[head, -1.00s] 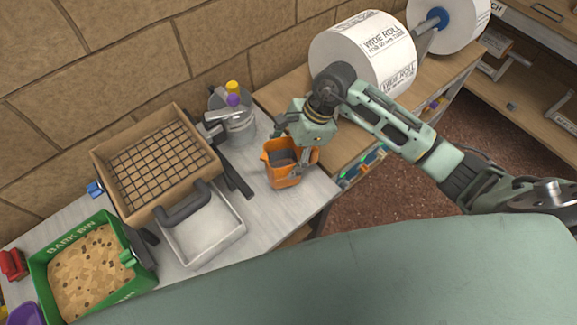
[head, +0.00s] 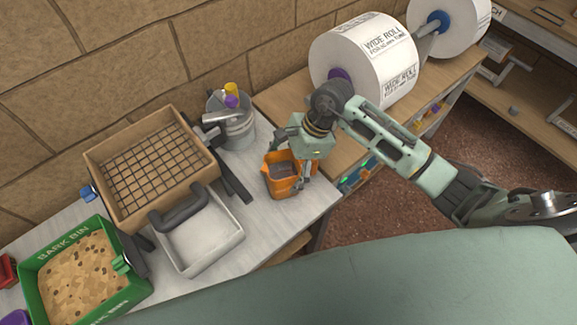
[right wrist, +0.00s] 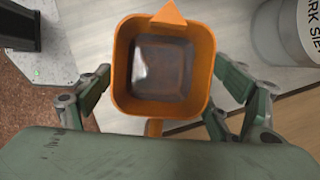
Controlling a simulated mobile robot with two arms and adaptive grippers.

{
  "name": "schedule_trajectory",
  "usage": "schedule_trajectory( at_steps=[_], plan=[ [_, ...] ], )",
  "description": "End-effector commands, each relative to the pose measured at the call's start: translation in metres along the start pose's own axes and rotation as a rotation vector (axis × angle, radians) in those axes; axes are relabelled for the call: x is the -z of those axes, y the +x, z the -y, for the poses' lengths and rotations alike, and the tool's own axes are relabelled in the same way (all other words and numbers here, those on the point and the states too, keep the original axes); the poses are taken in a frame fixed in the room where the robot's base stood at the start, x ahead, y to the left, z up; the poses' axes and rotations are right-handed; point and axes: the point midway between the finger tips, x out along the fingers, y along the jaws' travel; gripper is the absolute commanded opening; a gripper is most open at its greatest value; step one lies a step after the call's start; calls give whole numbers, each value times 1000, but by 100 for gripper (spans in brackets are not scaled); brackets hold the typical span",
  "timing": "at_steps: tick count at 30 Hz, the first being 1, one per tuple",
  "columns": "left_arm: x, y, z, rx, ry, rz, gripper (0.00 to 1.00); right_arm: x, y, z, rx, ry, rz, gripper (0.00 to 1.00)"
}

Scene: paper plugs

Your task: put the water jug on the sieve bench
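The water jug (head: 282,187) is orange and stands upright near the right end of the pale grey sieve bench (head: 288,220). In the right wrist view the jug (right wrist: 122,85) shows from above, with clear water inside, its spout pointing up the picture and its handle towards my gripper. My right gripper (head: 306,172) is at the jug's right, handle side. Its fingers (right wrist: 165,88) are spread apart, one on each side of the jug, and do not close on the handle. Whether a fingertip touches the jug is unclear. My left gripper is not in view.
A wooden sieve (head: 98,163), a pale tray (head: 190,268) and a green bark bin (head: 33,282) fill the bench's left part. A grey bucket (head: 238,130) stands behind the jug. A wooden bench with large paper rolls (head: 390,90) adjoins at right.

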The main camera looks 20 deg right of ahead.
Motion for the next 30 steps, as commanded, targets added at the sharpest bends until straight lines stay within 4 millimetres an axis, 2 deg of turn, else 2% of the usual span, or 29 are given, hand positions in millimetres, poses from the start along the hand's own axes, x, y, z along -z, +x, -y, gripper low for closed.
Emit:
schedule_trajectory(
  at_steps=[8, 11, 24, 30],
  plan=[
    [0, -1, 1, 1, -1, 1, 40, -1, -1, 0, 0, 0, 1, 85],
    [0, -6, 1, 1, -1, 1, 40, -2, -7, 0, 0, 0, 0, 85],
    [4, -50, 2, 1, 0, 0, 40, -2, -96, 0, 2, -1, -2, 85],
    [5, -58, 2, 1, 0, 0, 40, -2, -118, 0, 0, -1, -1, 85]
  ],
)
